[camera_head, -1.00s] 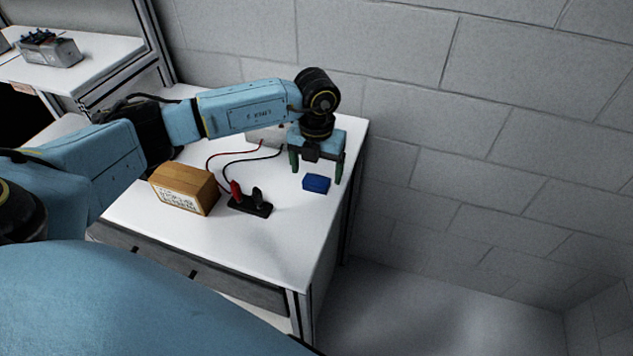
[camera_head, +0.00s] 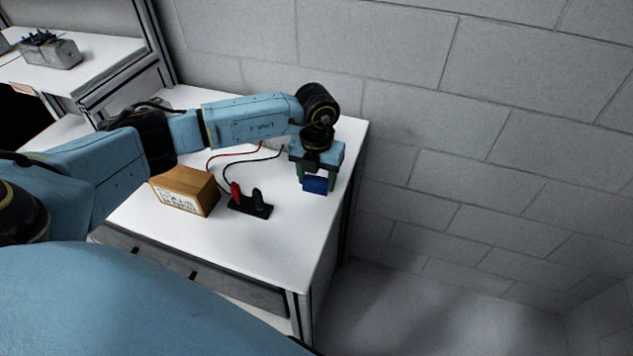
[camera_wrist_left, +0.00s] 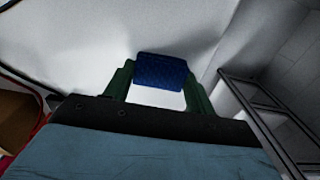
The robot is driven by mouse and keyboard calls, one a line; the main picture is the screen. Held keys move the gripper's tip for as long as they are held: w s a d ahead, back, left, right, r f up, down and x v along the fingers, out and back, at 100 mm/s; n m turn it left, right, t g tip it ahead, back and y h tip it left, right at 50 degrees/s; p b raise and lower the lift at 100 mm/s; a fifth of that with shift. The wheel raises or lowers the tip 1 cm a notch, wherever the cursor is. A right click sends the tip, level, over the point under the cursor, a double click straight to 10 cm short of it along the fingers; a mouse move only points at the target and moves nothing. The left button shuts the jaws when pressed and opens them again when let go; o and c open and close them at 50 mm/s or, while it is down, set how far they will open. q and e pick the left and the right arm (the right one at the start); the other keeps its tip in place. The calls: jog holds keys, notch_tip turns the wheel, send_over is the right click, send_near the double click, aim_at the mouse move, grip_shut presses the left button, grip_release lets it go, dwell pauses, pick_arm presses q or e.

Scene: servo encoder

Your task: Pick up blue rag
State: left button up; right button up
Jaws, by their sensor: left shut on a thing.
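The blue rag (camera_head: 315,185) is a small folded block near the right end of the white table (camera_head: 235,265). My left gripper (camera_head: 315,182) comes down over it from above, with its green fingers on either side of the rag. In the left wrist view the rag (camera_wrist_left: 162,70) sits between the two fingertips of my left gripper (camera_wrist_left: 161,80), which is shut on it. Whether the rag touches the tabletop cannot be told. My right gripper is not in view.
A brown box (camera_head: 185,188) and a black base with red and black clips (camera_head: 250,203) stand left of the rag, with red and black wires behind. A grey block wall (camera_head: 480,120) lies beyond the table. The tabletop front is clear.

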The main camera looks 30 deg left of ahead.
aim_at(316, 181)
pick_arm(q)
jog(key=shift+r, duration=0.1)
notch_tip(316, 181, up, 10)
dwell(0.4)
